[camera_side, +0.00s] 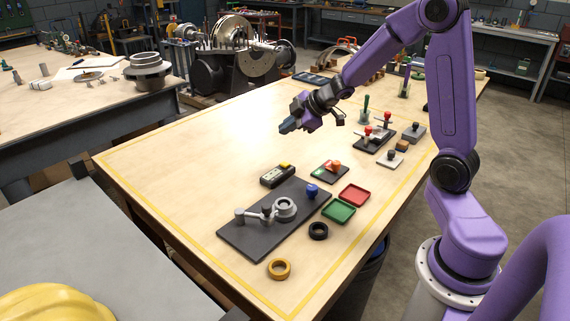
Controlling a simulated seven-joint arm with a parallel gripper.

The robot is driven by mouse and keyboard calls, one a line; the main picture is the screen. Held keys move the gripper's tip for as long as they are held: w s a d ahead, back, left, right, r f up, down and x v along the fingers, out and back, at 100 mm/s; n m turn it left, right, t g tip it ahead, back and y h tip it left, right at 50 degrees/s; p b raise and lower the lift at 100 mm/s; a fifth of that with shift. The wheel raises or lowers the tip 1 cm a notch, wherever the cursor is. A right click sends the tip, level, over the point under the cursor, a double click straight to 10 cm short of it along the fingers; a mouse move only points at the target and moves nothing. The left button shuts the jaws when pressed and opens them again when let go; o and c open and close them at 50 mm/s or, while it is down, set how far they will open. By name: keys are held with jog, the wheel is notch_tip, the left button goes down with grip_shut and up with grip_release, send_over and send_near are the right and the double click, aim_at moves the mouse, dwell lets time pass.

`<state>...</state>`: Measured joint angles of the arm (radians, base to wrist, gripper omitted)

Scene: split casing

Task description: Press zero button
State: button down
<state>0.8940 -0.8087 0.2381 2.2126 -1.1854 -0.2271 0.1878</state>
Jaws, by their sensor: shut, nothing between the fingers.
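A small dark box (277,175) with a pale display-like face and a yellow button (285,165) lies on the wooden table. No label is readable, so I cannot tell for sure that this is the zero button. Beside it is a dark pad (324,174) with a green patch and an orange-red knob (334,165). My gripper (286,128) is shut and empty. It is in the air above the table, higher in the picture than the dark box and apart from it.
A dark plate (245,238) carries a grey ring fixture, an arm and a blue knob (312,190). Near it are a red tray (354,194), a green tray (339,212), a black ring (318,231) and an orange ring (279,268). Red-knobbed fixtures (367,131) stand behind. The table's left is clear.

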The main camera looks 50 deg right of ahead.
aim_at(288, 164)
jog(key=shift+f, duration=4.1)
jog(key=shift+f, duration=0.15)
jog(key=shift+f, duration=0.25)
jog(key=shift+f, duration=0.45)
jog(key=shift+r, duration=0.9)
jog(key=shift+r, duration=2.5)
